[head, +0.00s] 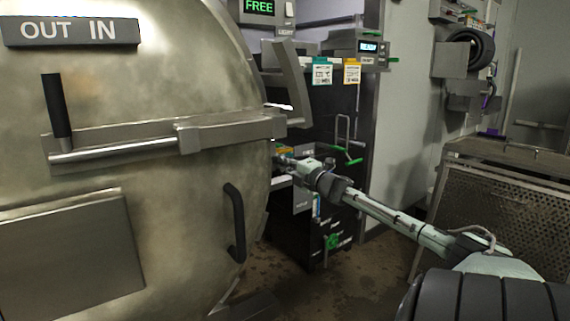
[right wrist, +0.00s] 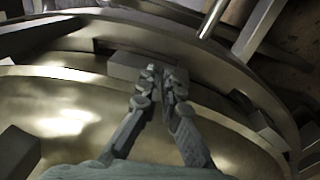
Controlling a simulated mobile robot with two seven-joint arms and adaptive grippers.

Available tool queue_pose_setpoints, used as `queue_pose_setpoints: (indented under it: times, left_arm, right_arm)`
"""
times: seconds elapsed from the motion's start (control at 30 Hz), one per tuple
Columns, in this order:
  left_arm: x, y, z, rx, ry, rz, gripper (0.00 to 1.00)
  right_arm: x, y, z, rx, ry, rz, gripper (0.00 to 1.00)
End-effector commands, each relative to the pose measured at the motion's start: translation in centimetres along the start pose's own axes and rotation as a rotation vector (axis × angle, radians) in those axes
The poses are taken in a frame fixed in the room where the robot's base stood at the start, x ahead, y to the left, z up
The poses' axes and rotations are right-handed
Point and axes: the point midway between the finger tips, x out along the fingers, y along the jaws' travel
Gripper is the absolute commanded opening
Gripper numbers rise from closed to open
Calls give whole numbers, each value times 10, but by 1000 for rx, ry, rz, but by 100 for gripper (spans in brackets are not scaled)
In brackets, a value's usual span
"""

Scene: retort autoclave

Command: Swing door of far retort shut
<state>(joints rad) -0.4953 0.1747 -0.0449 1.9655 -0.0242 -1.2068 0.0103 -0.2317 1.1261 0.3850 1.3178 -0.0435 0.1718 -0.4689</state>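The large round metal retort door (head: 190,215) fills the left of the head view, its dull brassy face toward me. It carries a black upright handle (head: 57,105), a bar across the middle and a curved black handle (head: 236,222) near its right edge. I cannot tell how far it stands from its frame. My right gripper (head: 281,161) is at the door's right edge, partly hidden there. In the right wrist view its fingers (right wrist: 164,82) are close together beside a grey block (right wrist: 127,68) on the door's rim; contact is unclear. My left gripper is out of view.
A dark control cabinet (head: 335,110) with a lit display and green-tipped handles stands behind the arm. A perforated metal bin or cart (head: 500,215) is at the right. The stained floor (head: 345,285) between the door and my arm is open.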

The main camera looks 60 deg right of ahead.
Motion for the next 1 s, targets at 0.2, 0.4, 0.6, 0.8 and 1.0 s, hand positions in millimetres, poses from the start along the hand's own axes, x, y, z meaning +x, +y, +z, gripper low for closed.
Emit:
queue_pose_setpoints:
  times: [0.2, 0.4, 0.6, 0.8, 1.0]
  left_arm:
    - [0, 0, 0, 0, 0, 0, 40]
    - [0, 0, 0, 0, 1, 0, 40]
    - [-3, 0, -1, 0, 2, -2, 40]
    - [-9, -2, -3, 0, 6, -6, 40]
    - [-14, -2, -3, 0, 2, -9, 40]
  right_arm:
    - [-19, -1, -4, -1, 12, 0, 0]
    - [-28, -2, -6, 85, -7, 13, 0]
    - [-53, -18, -36, 629, -70, 86, 0]
    - [-100, -24, -84, 1584, -130, 261, 0]
    - [-154, -13, -128, 2499, -99, 493, 0]
